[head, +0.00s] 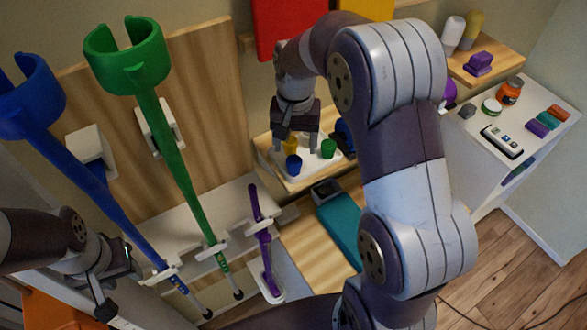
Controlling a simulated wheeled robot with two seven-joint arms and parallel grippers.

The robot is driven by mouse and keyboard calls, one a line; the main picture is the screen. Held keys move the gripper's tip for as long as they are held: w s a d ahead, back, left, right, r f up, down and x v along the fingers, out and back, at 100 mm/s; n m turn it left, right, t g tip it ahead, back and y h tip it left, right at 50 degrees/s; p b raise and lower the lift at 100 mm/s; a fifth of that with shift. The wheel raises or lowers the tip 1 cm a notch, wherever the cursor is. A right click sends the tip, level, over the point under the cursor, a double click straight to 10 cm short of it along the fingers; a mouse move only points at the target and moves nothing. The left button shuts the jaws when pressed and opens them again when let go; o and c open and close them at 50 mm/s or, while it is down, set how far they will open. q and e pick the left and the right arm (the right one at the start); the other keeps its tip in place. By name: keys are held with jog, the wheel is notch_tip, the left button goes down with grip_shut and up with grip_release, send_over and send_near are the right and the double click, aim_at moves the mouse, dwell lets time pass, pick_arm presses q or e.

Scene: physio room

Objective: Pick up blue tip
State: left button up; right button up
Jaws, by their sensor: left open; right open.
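The blue tip (293,165) is a small blue cup-like piece standing on a white tray (312,168) on a wooden shelf. A green tip (328,149) stands to its right and a yellow tip (291,145) behind it, partly hidden by my fingers. My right gripper (296,144) is open above the tray, fingers pointing down, just behind and above the blue tip in the picture. I cannot tell whether it touches any tip. My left gripper (122,283) is open and empty at the lower left, near the blue crutch.
A blue crutch (100,198), a green crutch (172,150) and a purple cane (262,235) stand at the left. A teal item (342,228) lies below the tray. A white cabinet (490,160) with small items stands at the right. My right arm hides the middle.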

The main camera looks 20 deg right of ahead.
aim_at(294, 159)
jog(key=shift+w+f+p, duration=0.25)
jog(key=shift+f+p, duration=0.3)
jog(key=shift+p, duration=0.25)
notch_tip(294, 159, down, 3)
jog(key=shift+s+a+r+p, duration=0.1)
jog(key=shift+s+r+p, duration=0.05)
jog(key=shift+p, duration=0.15)
jog(key=shift+s+a, duration=0.15)
jog(key=shift+s, duration=0.25)
jog(key=shift+w+f, duration=0.2)
jog(key=shift+w, duration=0.1)
jog(key=c, duration=1.1)
jog(key=shift+c, duration=0.2)
jog(key=shift+s, duration=0.1)
jog(key=shift+r, duration=0.1)
